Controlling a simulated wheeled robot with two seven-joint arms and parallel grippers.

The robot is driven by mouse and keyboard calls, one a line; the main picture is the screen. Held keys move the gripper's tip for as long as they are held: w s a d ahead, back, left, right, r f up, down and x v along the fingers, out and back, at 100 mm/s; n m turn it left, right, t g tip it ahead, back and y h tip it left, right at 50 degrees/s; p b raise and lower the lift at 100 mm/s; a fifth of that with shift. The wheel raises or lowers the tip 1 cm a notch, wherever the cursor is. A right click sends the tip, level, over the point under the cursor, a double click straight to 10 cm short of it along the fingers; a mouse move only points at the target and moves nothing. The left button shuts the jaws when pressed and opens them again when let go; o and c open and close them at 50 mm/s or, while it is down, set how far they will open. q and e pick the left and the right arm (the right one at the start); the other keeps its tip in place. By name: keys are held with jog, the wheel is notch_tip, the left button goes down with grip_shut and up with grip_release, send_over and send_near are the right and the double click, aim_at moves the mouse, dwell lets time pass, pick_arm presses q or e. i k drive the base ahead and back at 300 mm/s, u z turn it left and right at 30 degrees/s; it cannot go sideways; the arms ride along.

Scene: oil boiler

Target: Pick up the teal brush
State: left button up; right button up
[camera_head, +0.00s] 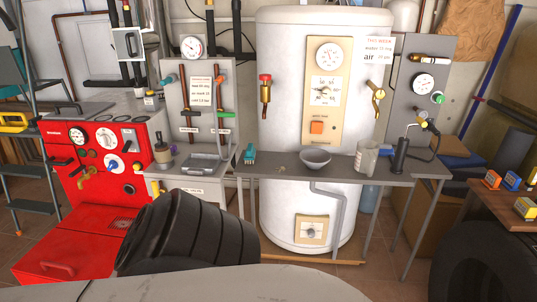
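The teal brush (249,153) lies on the grey metal bench (279,168) in front of the white boiler, near the bench's left end. It looks small, with its teal part up and a paler edge below. Neither of my grippers is in view, and nothing touches the brush from above.
A grey bowl (315,159), a clear jug (365,158) and a black torch-like tool (401,155) stand right of the brush. The white boiler (290,100) rises behind. A red machine (95,155) stands left. A black ribbed object (175,235) sits in the left foreground.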

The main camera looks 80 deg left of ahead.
aim_at(250, 153)
jog(key=u, duration=2.65)
jog(key=k, duration=0.6)
jog(key=z, duration=0.75)
jog(key=i, duration=0.75)
jog(key=z, duration=0.55)
jog(key=i, duration=1.05)
jog(key=u, duration=0.3)
